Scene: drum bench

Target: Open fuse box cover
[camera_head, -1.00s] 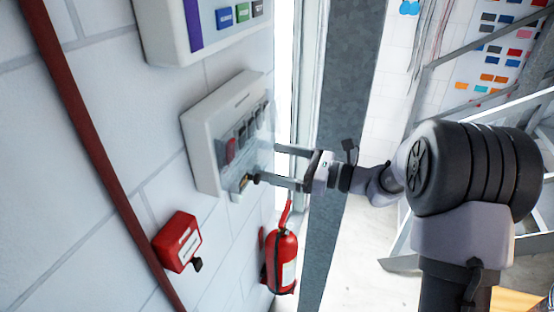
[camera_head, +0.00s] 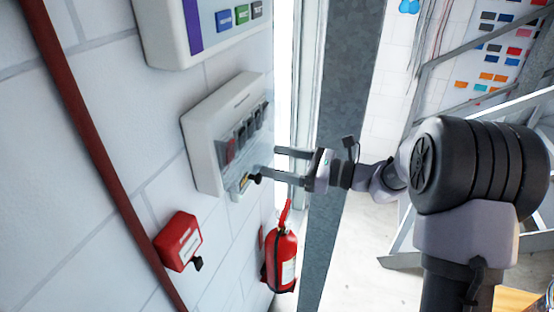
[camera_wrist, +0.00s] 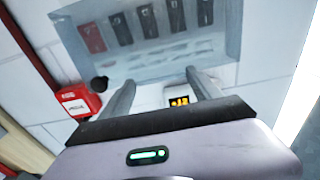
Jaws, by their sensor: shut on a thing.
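The white fuse box (camera_head: 203,158) is on the brick wall in the head view, with a red switch and several dark switches on its face. Its clear cover (camera_wrist: 150,62) lies over the switches in the wrist view. My gripper (camera_head: 270,160) is at the right lower side of the box. Its fingers, also seen in the wrist view (camera_wrist: 160,78), stand apart with the cover's lower edge between them, and are shut on the cover. The clear cover is hard to make out in the head view, so its exact angle cannot be told.
A red call box (camera_head: 178,241) and a fire extinguisher (camera_head: 281,258) are below. A panel with coloured labels (camera_head: 175,40) hangs above. A dark red pipe (camera_head: 88,150) runs down the wall at left. A grey post (camera_head: 345,120) stands behind my gripper.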

